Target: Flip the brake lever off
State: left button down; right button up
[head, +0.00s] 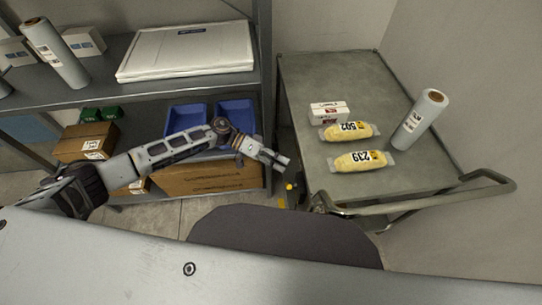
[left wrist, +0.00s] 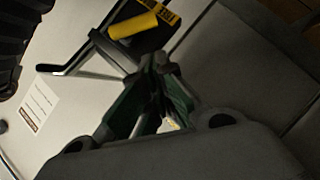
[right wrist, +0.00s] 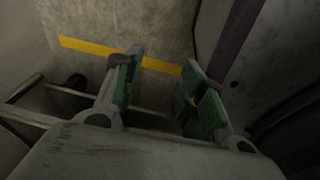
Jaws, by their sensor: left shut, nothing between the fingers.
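The brake lever shows as a yellow grip (left wrist: 132,25) on a black plate with yellow lettering in the left wrist view. In the head view it is a small yellow spot (head: 290,187) at the near left corner of the grey cart (head: 350,80). My left gripper (head: 284,163) is just above and beside the lever in the head view. In the left wrist view its green-padded fingers (left wrist: 160,64) are shut and empty, their tips apart in the picture from the yellow grip. My right gripper (right wrist: 163,65) is open and empty, seen only in the right wrist view.
The cart's push handle (head: 440,202) juts toward me. A shelf rack (head: 265,60) with boxes and blue bins (head: 236,112) stands close on the left.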

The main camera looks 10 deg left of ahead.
pick_arm(q)
jog(key=shift+s+d+f, duration=0.3)
jog(key=shift+s+f, duration=0.15)
jog(key=shift+s, duration=0.15)
jog(key=shift+s+d+f, duration=0.25)
jog(key=shift+s+f, duration=0.2)
jog(key=shift+s, duration=0.1)
pick_arm(e)
jog(key=shift+s, duration=0.4)
jog(key=shift+w+a, duration=0.1)
